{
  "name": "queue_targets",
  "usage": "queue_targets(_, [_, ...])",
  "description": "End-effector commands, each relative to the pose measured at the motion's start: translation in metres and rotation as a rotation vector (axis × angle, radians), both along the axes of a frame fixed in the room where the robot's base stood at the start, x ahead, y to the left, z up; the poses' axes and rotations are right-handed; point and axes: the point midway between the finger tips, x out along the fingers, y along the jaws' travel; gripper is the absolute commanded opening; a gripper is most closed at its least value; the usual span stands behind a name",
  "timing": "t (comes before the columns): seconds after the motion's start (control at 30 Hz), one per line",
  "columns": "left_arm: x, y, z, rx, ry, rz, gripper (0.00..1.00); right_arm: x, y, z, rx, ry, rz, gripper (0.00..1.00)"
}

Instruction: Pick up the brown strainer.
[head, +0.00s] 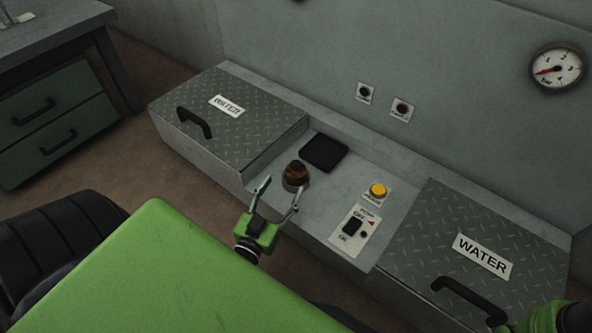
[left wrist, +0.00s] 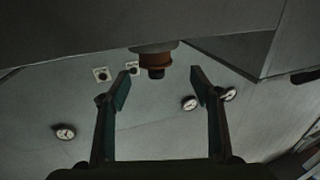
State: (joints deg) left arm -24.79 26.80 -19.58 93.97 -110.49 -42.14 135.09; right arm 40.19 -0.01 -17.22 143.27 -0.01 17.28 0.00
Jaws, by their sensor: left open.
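The brown strainer (head: 296,172) is a small dark brown, round piece standing on the grey ledge between the two lidded boxes. In the left wrist view the strainer (left wrist: 155,61) appears upside down, ahead of the fingertips and roughly midway between them. My left gripper (head: 284,189) is open and empty, its two fingers pointing at the strainer from the front. It also shows in the left wrist view (left wrist: 158,85), with a clear gap between the fingers. Green and black parts of my right arm show at the lower right of the head view; its fingers cannot be made out.
A dark square pad (head: 324,153) lies just behind the strainer. A left box lid (head: 245,115) and a right WATER lid (head: 440,225) with handles flank the ledge. A yellow button (head: 378,190) and a switch panel (head: 353,229) sit right of the strainer.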

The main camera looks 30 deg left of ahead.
Motion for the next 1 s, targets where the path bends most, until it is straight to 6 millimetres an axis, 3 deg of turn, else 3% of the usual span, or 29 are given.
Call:
queue_targets(0.1, [0.019,0.003,-0.001,0.000,-0.003,0.002,0.58,0.000,0.000,-0.005,0.000,0.001,0.000,0.40])
queue_targets(0.33, [0.035,0.004,-0.001,-0.003,-0.002,0.001,0.58,0.000,0.000,-0.009,0.000,0.002,0.000,0.40])
queue_targets(0.6, [0.073,0.005,-0.001,-0.002,-0.001,0.001,0.58,0.000,0.000,-0.020,-0.001,0.002,-0.001,0.40])
queue_targets(0.93, [0.081,0.007,0.000,0.000,0.001,-0.001,0.58,0.000,0.000,-0.020,-0.001,0.002,-0.001,0.40])
queue_targets(1.0, [0.081,0.007,0.000,0.000,0.001,-0.001,0.40,0.000,0.000,-0.020,-0.001,0.002,-0.001,0.40])
